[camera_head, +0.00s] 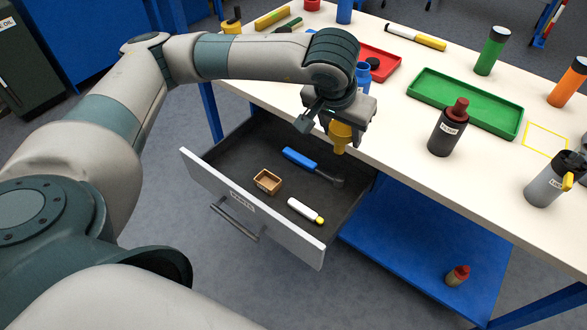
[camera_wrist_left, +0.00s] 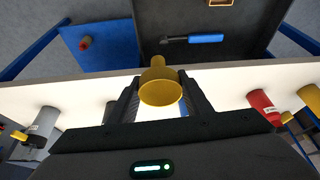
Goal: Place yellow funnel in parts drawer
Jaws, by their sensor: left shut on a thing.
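The yellow funnel (camera_head: 340,135) is held in my left gripper (camera_head: 330,122), which is shut on it. The gripper is at the table's front edge, above the back right part of the open parts drawer (camera_head: 222,190). In the left wrist view the funnel (camera_wrist_left: 160,84) sits between the two fingers (camera_wrist_left: 160,98), its wide mouth toward the camera and its narrow end toward the drawer (camera_wrist_left: 147,30). The drawer holds a blue-handled tool (camera_head: 305,162), a small tan box (camera_head: 267,181) and a white and yellow tube (camera_head: 305,211). My right gripper is not in view.
The white tabletop (camera_head: 400,140) carries a green tray (camera_head: 465,105), a red tray (camera_head: 382,60), a dark bottle with a red cap (camera_head: 448,128) and several other bottles. A blue shelf (camera_head: 420,245) lies below. The drawer floor has bare room around its contents.

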